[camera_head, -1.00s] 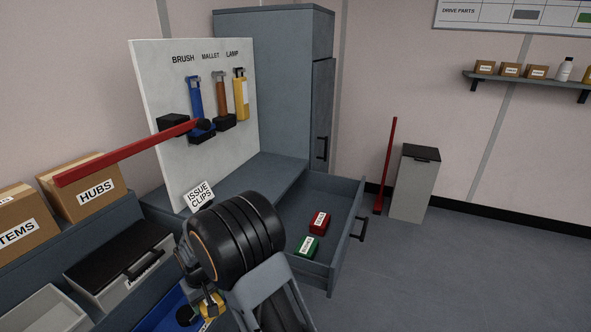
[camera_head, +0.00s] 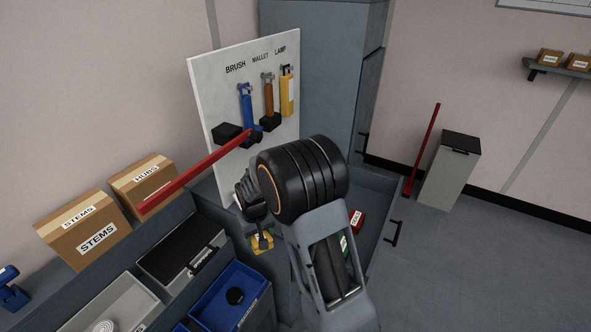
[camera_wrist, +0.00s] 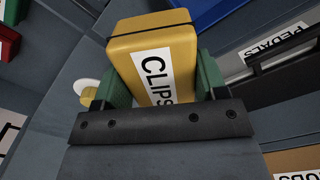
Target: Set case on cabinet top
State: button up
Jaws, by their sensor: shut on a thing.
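The yellow case, with a white label reading CLIPS in the wrist view (camera_wrist: 148,35), is held between the green fingers of my gripper (camera_wrist: 160,78). My gripper is shut on it. In the head view the yellow case (camera_head: 262,243) is small and partly hidden, below my gripper (camera_head: 260,232). It hangs in front of the low blue-grey cabinet, between the blue bin and the open drawer. The cabinet top (camera_head: 206,190) is largely hidden behind my arm. The sign reading ISSUE CLIPS is not visible now.
The drawer (camera_head: 391,215) stands open at right, with a red box (camera_head: 356,219) and a partly hidden green box (camera_head: 344,243) inside. A tool board (camera_head: 225,100) stands behind, a red bar (camera_head: 195,172) before it. A black-lidded case (camera_head: 182,249) and blue bin (camera_head: 232,296) lie left.

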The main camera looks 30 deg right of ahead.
jog(key=s+d+r+m, duration=0.4)
jog(key=d+r+m, duration=0.2)
jog(key=d+r, duration=0.4)
jog(key=s+d+r+m, duration=0.3)
jog(key=d+r+m, duration=0.3)
jog(key=d+r, duration=0.4)
jog(key=d, duration=0.5)
jog(key=shift+s+d, duration=0.25)
jog(key=shift+s, duration=0.15)
jog(key=shift+r, duration=0.1)
